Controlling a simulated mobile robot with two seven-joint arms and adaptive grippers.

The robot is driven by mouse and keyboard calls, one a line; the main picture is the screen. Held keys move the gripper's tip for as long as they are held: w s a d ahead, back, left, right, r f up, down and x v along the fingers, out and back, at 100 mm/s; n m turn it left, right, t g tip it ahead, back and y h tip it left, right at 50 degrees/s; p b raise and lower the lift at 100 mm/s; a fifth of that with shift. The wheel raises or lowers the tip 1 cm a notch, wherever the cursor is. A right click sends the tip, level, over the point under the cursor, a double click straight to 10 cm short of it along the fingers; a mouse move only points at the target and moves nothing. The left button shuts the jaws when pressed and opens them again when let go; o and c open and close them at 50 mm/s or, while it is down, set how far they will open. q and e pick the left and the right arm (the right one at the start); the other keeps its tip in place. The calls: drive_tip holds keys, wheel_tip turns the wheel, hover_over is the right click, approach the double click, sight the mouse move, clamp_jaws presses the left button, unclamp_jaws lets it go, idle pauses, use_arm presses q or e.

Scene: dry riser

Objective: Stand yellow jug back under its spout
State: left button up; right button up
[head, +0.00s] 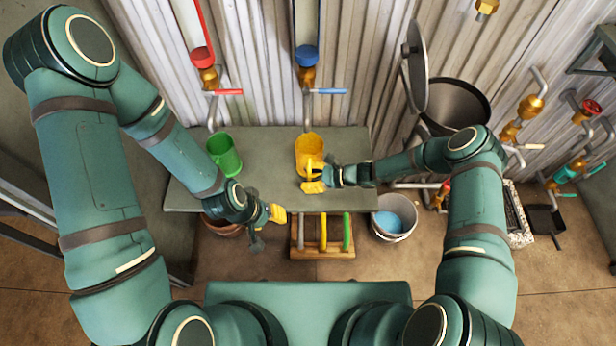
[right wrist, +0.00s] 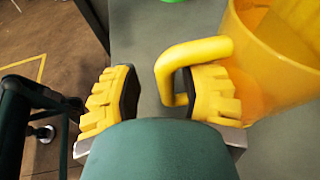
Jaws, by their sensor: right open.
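The yellow jug (head: 309,144) stands upright on the grey bench (head: 265,165). The spout (head: 307,106) below the blue tap comes down at the jug's back rim; I cannot tell exactly how they line up. My right gripper (head: 314,179) is open at the jug's front. In the right wrist view the jug (right wrist: 262,75) is at the upper right, and its handle (right wrist: 176,62) lies between the open fingers (right wrist: 160,98), close to the right finger. My left gripper (head: 276,213) is at the bench's front edge, away from the jug; its jaws are too small to judge.
A green jug (head: 224,155) stands on the bench at left. A wooden rack (head: 321,252) with coloured upright pieces and a grey bucket (head: 393,222) are on the floor in front. A dark drum (head: 455,104) with a raised lid stands right of the bench.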

drive_tip(key=v, duration=1.2)
drive_tip(key=shift+r, duration=0.1)
drive_tip(key=s+a+n+g+h, duration=0.1)
drive_tip(key=s+n+g+h, duration=0.3)
drive_tip(key=s+n+h, duration=0.5)
drive_tip(key=s+r+n+t, duration=0.3)
drive_tip(key=s+r+n, duration=0.3)
drive_tip(key=s+n, duration=0.1)
drive_tip(key=shift+s+r+n, duration=0.3)
drive_tip(key=shift+s+n, duration=0.05)
drive_tip(key=shift+n, duration=0.55)
drive_tip(key=shift+d+h, duration=0.1)
drive_tip(key=shift+h, duration=0.2)
